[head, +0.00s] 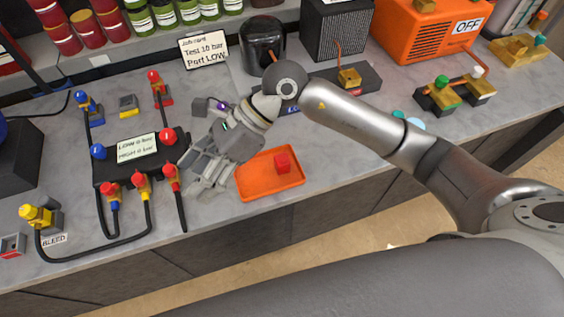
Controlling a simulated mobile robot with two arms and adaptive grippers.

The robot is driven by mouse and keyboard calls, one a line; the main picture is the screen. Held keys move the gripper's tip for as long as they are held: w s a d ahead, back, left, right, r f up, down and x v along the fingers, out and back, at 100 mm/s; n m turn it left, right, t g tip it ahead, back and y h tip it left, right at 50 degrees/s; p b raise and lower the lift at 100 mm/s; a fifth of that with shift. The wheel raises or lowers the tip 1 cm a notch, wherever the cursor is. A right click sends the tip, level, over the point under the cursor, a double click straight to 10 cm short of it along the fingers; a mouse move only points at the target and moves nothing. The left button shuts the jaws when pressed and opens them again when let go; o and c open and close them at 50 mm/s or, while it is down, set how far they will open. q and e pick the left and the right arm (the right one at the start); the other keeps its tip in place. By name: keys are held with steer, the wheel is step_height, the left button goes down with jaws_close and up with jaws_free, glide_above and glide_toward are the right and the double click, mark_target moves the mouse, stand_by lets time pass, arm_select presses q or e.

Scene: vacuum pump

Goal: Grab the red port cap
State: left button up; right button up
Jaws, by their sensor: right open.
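I cannot tell for sure which is the port cap. My right gripper (195,180) is open, pointing left and down, between the manifold and the tray, close to the front right red knob. Its fingers look empty. My left gripper is not in view.
Black hoses run from the manifold to a yellow-topped fitting (36,215) at left and blue (85,101) and red (155,77) fittings behind. A job card (203,48), black pot (262,45) and orange OFF box (430,40) stand behind. Bare counter lies around the tray.

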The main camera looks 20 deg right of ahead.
steer(key=w+d+f+h, duration=0.1)
steer(key=w+d+h, duration=0.1)
steer(key=d, duration=0.4)
steer(key=w+d+f+t+h, duration=0.1)
steer(key=w+d+f+h, duration=0.1)
steer(key=d, duration=0.4)
steer(key=w+d+f+n+t+h, duration=0.1)
steer(key=w+d+f+h, duration=0.1)
steer(key=d+h, duration=0.4)
steer(key=shift+w+d, duration=0.15)
steer(key=shift+w, duration=0.75)
steer(key=p, duration=0.1)
glide_above(284, 158)
step_height(284, 158, down, 5)
steer(key=shift+r, duration=0.2)
steer(key=shift+f, duration=0.3)
steer(key=shift+f+p, duration=0.6)
steer(key=shift+p, duration=0.1)
step_height(284, 158, down, 3)
steer(key=shift+s+f+p, duration=0.1)
steer(key=shift+f+p, duration=0.05)
steer(key=shift+p, duration=0.6)
steer(key=shift+f, duration=0.45)
